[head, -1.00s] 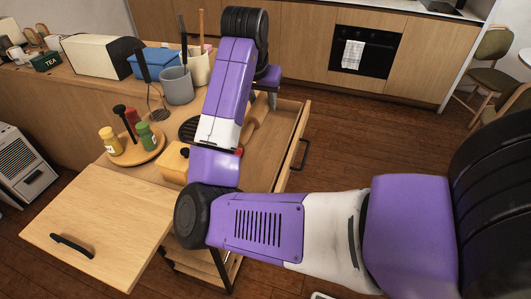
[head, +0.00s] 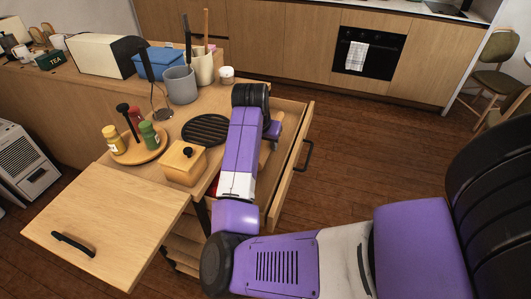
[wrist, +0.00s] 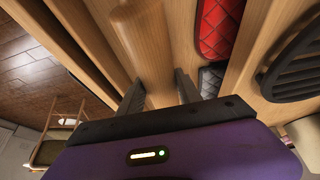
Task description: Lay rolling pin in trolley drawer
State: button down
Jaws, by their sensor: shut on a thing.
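The wooden rolling pin (wrist: 142,38) runs between the two fingers of my gripper (wrist: 160,92) in the wrist view, and the gripper is shut on it. The trolley drawer (head: 291,165) is pulled open on the right side of the trolley, with a dark handle on its front. The pin is over or inside the open drawer; whether it touches the bottom cannot be told. In the head view my arm hides most of the pin and the fingertips. A red quilted pad (wrist: 218,25) and a grey quilted one (wrist: 211,80) lie in the drawer beside the pin.
On the trolley top stand a black round trivet (head: 206,129), a wooden box with a knob (head: 183,163), a round tray of bottles (head: 137,153) and a grey utensil pot (head: 179,86). A wooden leaf (head: 105,220) juts out at front left. Floor right of the drawer is clear.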

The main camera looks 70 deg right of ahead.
jog(key=shift+f, duration=2.1)
jog(key=shift+f, duration=0.15)
jog(key=c, duration=0.8)
grip_release()
jog(key=v, duration=1.2)
